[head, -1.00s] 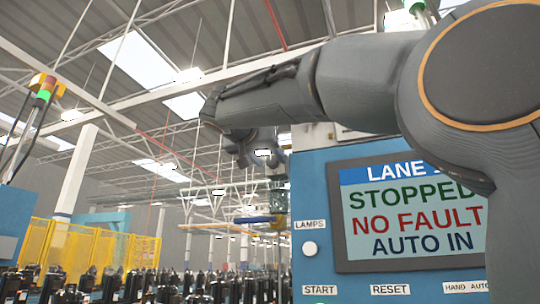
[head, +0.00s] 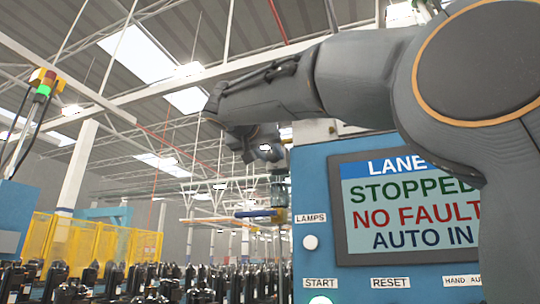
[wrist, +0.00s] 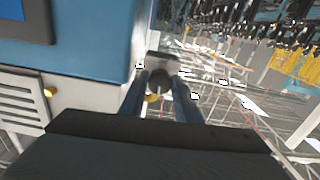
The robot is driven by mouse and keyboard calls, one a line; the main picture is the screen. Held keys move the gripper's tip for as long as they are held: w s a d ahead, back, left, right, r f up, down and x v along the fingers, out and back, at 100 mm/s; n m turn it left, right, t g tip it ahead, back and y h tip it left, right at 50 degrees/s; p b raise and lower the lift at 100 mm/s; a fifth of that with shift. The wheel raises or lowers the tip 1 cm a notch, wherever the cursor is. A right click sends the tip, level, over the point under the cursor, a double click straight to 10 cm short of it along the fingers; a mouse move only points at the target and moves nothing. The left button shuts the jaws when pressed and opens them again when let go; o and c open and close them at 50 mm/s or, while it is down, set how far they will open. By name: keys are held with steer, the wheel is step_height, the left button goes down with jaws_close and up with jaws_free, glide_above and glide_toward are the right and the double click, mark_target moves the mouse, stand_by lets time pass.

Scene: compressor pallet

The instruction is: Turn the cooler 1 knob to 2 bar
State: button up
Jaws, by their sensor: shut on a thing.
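No pressure scale or pointer can be read, and no cooler 1 label is legible. In the head view my gripper (head: 262,150) is small and dark at the end of my arm, left of the blue cabinet. The knob cannot be made out there.
A blue control cabinet (head: 308,178) with a screen (head: 410,210) reading STOPPED, NO FAULT, AUTO IN stands close on the right. Yellow fencing (head: 85,240) and rows of black compressors (head: 150,280) lie at the left. A signal tower (head: 43,85) shows green.

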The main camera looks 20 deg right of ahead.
steer(key=n+b, duration=0.1)
steer(key=n, duration=0.4)
steer(key=shift+n, duration=0.3)
steer(key=n, duration=0.5)
steer(key=shift+s+d+r+n, duration=0.1)
steer(key=shift+r+n, duration=0.05)
steer(key=shift+n, duration=0.15)
stand_by(0.3)
steer(key=o, duration=1)
steer(key=shift+o, duration=0.2)
steer(key=b+v, duration=0.2)
steer(key=v, duration=0.6)
